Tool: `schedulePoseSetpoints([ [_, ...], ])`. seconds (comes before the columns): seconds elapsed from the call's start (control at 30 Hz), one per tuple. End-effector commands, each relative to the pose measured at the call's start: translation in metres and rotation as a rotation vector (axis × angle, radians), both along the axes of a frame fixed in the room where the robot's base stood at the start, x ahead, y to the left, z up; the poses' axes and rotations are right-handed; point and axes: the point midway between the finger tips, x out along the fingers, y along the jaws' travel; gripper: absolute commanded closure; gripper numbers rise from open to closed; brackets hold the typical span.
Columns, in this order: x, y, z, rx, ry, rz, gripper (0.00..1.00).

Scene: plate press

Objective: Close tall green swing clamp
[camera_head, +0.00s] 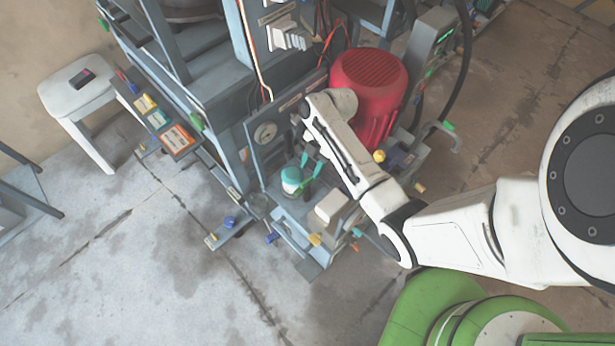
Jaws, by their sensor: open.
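The station's lower shelf holds a jar with a teal lid (291,177). Green parts, apparently of the tall green swing clamp (306,188), stand just right of the jar, partly hidden by my gripper. I cannot tell whether the clamp is open or closed. My gripper (312,168) points down over these green parts, right beside the jar, with its jaws open. Whether a finger touches the clamp is too small to tell.
A big red motor (369,88) stands right behind my arm. A round gauge (265,132) is on the panel left of my gripper. A white block (331,206) sits at the shelf's front. A white stool (75,95) stands at left.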

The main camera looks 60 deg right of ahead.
Motion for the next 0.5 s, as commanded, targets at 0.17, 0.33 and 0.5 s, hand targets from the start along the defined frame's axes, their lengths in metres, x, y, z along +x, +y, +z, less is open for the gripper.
schedulePoseSetpoints([
  [0.17,0.003,0.011,-0.029,0.001,0.001,-0.001,0.6],
  [0.33,0.004,0.017,-0.042,0.001,0.001,0.0,0.6],
  [0.5,0.005,0.018,-0.046,0.0,-0.001,0.0,0.6],
])
